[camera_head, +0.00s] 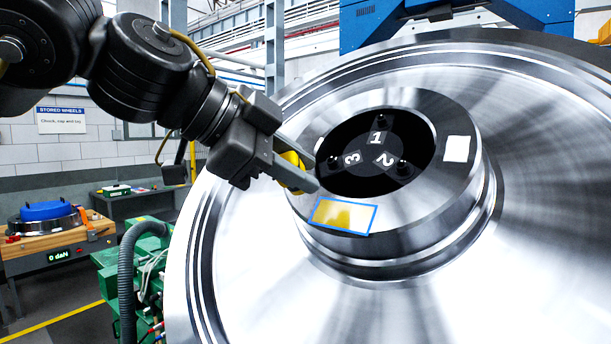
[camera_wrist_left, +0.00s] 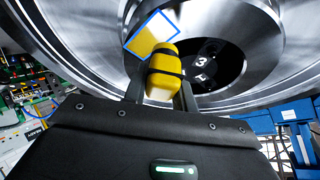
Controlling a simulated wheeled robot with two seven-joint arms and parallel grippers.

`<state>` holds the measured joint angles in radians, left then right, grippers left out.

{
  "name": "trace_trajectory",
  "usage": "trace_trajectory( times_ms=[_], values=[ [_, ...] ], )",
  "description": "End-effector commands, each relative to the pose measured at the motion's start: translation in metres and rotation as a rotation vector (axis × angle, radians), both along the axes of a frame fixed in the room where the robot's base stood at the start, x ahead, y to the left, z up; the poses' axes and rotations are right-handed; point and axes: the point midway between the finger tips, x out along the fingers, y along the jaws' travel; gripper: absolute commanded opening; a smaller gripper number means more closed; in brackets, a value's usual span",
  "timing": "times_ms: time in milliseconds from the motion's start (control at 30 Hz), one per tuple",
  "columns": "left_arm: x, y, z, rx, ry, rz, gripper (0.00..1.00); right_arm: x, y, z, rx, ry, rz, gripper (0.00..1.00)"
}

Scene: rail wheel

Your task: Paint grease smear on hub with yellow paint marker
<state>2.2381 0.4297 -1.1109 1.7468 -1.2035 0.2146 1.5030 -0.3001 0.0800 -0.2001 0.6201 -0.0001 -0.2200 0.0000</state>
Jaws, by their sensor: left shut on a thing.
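The large steel rail wheel (camera_head: 250,270) fills the right of the head view. Its raised hub (camera_head: 420,205) surrounds a dark bore with fixtures numbered 1, 2 and 3. My left gripper (camera_head: 300,178) is shut on the yellow paint marker (camera_head: 291,172), just above and left of the patch. In the left wrist view the marker (camera_wrist_left: 164,72) overlaps the patch (camera_wrist_left: 149,35); whether its tip touches is hidden. My right gripper is out of view.
A white square (camera_head: 457,149) sits on the hub's right side. A green machine with a grey hose (camera_head: 126,270) stands left of the wheel. A wooden bench (camera_head: 52,245) with a blue-topped part is at far left.

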Motion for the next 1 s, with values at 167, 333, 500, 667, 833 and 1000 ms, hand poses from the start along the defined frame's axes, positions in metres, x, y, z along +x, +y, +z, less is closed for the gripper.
trace_trajectory(
  times_ms=[167, 333, 500, 667, 833, 1000],
  values=[
    [0.000, 0.000, 0.000, 0.000, 0.001, 0.001, 0.09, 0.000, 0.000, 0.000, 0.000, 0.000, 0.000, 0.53],
    [-0.001, 0.001, 0.002, 0.000, 0.001, 0.001, 0.09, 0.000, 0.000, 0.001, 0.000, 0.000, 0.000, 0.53],
    [-0.008, 0.006, 0.011, 0.000, 0.001, 0.001, 0.09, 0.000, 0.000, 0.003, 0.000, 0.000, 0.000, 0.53],
    [-0.016, 0.012, 0.020, -0.002, 0.000, 0.001, 0.09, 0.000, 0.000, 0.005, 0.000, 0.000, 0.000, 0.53],
    [-0.018, 0.013, 0.022, 0.000, 0.001, 0.001, 0.09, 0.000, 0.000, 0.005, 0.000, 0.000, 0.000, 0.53],
    [-0.017, 0.013, 0.021, 0.000, 0.001, 0.001, 0.09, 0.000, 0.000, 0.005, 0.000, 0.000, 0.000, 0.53]
  ],
)
